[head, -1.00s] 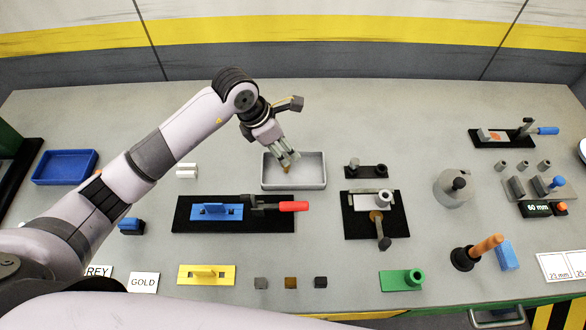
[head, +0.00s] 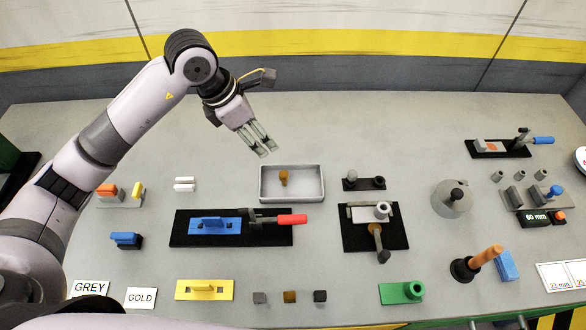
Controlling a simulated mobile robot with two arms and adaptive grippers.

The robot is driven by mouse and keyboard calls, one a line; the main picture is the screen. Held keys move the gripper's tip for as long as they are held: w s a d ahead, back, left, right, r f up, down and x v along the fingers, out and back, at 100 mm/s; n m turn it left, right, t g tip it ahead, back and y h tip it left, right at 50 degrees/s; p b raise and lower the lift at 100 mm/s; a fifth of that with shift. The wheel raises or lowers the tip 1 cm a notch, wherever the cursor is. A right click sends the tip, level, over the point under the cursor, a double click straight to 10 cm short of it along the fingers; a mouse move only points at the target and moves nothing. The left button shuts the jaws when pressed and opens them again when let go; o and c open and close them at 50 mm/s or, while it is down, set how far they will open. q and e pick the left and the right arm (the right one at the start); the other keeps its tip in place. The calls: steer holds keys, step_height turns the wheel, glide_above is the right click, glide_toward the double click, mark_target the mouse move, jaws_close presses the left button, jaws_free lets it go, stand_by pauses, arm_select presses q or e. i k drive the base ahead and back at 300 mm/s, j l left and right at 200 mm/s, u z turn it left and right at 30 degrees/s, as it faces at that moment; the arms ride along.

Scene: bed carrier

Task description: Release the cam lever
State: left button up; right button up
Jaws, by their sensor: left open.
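A lever (head: 379,244) with a brass-coloured pivot and a dark end sits on a black base plate (head: 402,243) right of centre, pointing toward the front. I take it for the cam lever. A pale block (head: 361,213) with a grey ring-like part (head: 382,209) lies just behind it on the same plate. My left gripper (head: 268,148) is open and empty, above the table behind the grey tray, well to the left of and behind the lever. My right gripper is not in view.
The grey tray (head: 263,197) holds a small gold piece (head: 283,178). A red-handled clamp (head: 291,219) holds a blue part (head: 213,225) left of the lever. A black two-post block (head: 364,184) stands behind the lever. A green part (head: 401,292) lies in front.

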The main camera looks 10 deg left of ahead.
mark_target(383, 255)
steer(key=k, duration=2)
